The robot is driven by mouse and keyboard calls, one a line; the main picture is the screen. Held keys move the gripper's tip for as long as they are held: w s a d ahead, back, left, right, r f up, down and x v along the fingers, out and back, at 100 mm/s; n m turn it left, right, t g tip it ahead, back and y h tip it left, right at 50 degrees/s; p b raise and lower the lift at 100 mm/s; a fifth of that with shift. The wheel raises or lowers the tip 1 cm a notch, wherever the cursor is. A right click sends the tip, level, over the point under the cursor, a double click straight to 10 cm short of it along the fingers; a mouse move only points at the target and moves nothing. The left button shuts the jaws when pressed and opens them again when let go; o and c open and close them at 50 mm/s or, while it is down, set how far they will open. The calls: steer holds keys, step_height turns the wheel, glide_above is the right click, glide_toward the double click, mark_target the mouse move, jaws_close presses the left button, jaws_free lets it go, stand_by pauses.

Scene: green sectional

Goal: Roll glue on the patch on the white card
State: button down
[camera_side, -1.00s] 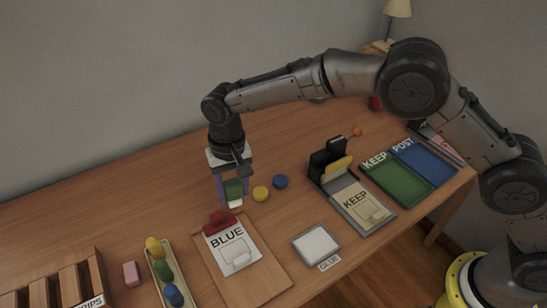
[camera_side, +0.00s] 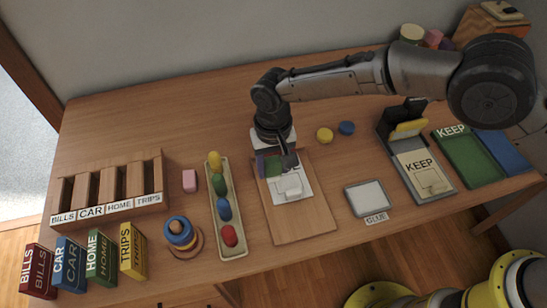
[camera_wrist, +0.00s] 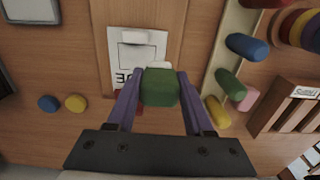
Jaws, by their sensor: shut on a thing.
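My gripper (camera_side: 272,168) is shut on a green block (camera_side: 273,166), held between its purple fingers; the block also shows in the wrist view (camera_wrist: 160,88). In the side view it is over the upper part of the white card (camera_side: 303,194), hiding much of the lettering there. Whether the held tool touches the card cannot be told. The card lies on a wooden board (camera_side: 305,228) and shows in the wrist view (camera_wrist: 122,70). It bears a printed outline and a small raised white piece (camera_side: 289,186). A grey-rimmed tray (camera_side: 350,203) with a pale pad stands right, labelled GLUE.
A long tray (camera_side: 213,238) of coloured pegs stands left of the board, beside a pink block (camera_side: 189,181). A yellow disc (camera_side: 325,135) and a blue disc (camera_side: 346,128) lie behind. A KEEP card stand (camera_side: 446,196) is at right. Open table lies at the back left.

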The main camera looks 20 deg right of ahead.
mark_target(272, 159)
step_height(272, 159, down, 3)
steer(key=shift+f, duration=0.2)
steer(key=shift+d+f, duration=0.15)
steer(key=shift+d, duration=0.15)
steer(key=shift+d+f, duration=0.15)
steer(key=shift+d, duration=3.55)
steer(key=shift+a, duration=3.85)
steer(key=shift+w+a, duration=0.2)
steer(key=shift+w+d, duration=0.15)
steer(key=shift+d, duration=4)
steer(key=shift+a, duration=4.1)
steer(key=shift+r, duration=4.05)
